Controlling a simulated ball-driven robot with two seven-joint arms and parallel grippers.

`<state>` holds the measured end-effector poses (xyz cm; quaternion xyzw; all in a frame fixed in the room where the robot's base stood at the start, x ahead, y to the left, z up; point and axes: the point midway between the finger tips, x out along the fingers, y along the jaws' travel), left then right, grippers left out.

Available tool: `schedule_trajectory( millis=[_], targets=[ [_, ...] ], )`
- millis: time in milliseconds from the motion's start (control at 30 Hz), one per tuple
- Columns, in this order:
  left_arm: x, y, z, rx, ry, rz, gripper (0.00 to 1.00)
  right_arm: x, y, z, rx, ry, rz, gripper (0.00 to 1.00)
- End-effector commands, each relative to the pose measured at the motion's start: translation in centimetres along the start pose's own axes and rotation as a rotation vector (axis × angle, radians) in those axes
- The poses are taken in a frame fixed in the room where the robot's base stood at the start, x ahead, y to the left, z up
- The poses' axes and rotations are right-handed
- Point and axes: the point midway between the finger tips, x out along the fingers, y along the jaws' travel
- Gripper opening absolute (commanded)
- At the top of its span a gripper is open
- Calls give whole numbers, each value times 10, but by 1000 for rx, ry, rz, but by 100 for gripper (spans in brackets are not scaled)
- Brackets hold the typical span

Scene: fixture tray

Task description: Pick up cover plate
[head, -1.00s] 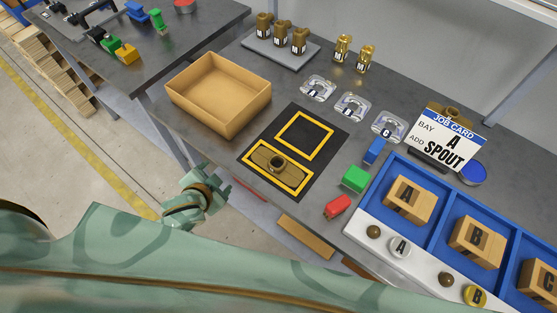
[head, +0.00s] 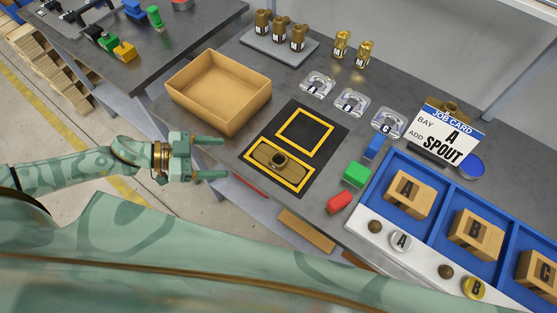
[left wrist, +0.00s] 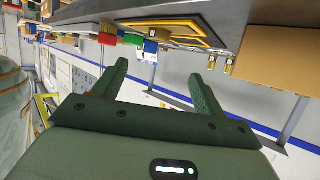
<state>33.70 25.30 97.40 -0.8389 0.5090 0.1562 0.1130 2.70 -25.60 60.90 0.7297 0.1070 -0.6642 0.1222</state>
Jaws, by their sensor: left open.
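A flat brown-gold plate (head: 267,167) with a round raised collar, apparently the cover plate, lies inside the near yellow frame of a black mat (head: 318,152) on the grey bench. My left gripper (head: 210,157) is open and empty, left of the plate and off the bench's front edge. Its fingers point right, toward the mat, and touch nothing. In the left wrist view the open fingers (left wrist: 158,68) show below the bench edge, with the yellow frames beyond them. My right gripper is not in view.
An open tan box (head: 217,92) stands just behind the gripper. Green (head: 354,173), blue and red blocks lie right of the mat. Blue bays (head: 440,185) with lettered boxes and a job card (head: 450,138) stand further right. Clear lettered pieces (head: 351,102) lie behind the mat.

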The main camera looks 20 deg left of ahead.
Motion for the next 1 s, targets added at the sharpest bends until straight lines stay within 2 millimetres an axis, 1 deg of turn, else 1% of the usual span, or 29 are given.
schedule_trajectory(
  millis=[67,167,400,500,733,900,1000],
  targets=[
    [-1,1,2,-18,-6,25,71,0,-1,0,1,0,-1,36],
    [15,1,2,-24,-4,31,71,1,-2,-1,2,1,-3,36],
    [75,3,2,-22,-2,30,71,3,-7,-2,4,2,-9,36],
    [92,4,3,-23,-3,30,71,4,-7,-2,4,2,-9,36],
    [113,4,3,-22,-4,29,71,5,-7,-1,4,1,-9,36],
    [142,1,2,-22,-3,29,71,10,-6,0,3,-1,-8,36],
    [154,2,3,-24,-5,29,71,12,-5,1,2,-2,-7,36]
  ],
)
